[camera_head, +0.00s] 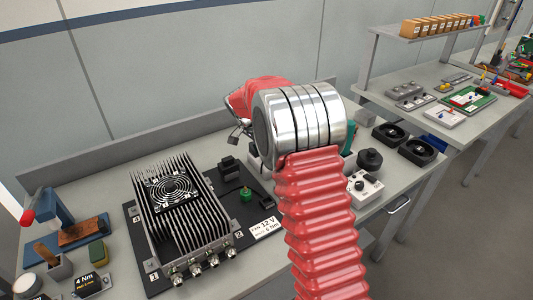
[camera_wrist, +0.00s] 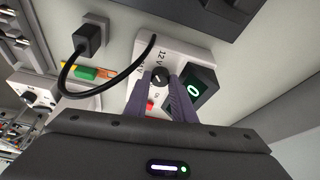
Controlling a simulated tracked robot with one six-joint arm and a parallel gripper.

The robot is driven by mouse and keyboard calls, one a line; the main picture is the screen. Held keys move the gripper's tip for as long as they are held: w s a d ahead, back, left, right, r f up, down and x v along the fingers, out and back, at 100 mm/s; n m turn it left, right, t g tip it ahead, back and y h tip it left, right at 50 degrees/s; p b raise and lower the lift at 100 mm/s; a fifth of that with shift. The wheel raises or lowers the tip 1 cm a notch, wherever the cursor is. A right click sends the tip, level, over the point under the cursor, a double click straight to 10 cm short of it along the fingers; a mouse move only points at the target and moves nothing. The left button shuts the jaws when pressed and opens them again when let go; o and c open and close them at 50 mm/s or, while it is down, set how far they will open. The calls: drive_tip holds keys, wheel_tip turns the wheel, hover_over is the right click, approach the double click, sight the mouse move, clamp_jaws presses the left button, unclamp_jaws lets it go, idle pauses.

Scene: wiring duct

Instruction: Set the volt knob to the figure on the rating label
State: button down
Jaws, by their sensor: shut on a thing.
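The rating label (camera_head: 265,228) is a white plate on the dark board, and its larger line reads 12 V. In the wrist view, the volt knob (camera_wrist: 160,77) is a round black dial with a light pointer mark on a white supply box (camera_wrist: 141,98). The box has a "12 V" marking near the knob. My gripper (camera_wrist: 171,82) has its dark purple fingers at the knob and is shut on it; the fingers hide part of its edge. A black display (camera_wrist: 203,86) beside the fingers shows a green 0. In the head view, my arm hides the gripper and knob.
A red rocker switch (camera_wrist: 150,105) sits close below the knob. A black cable (camera_wrist: 112,84) loops from a plug to the box. A finned unit with a fan (camera_head: 178,195) stands left of the arm. A small white dial box (camera_head: 364,187) stands at right.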

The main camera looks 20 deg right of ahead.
drive_tip(key=shift+w+m+g, duration=0.1)
drive_tip(key=shift+m+g, duration=0.2)
drive_tip(key=shift+m, duration=0.6)
drive_tip(key=shift+a, duration=0.1)
drive_tip(key=c, duration=1.5)
unclamp_jaws()
drive_tip(key=shift+r, duration=0.15)
drive_tip(key=v, duration=1.3)
drive_tip(key=shift+a+r, duration=0.1)
drive_tip(key=shift+r, duration=0.1)
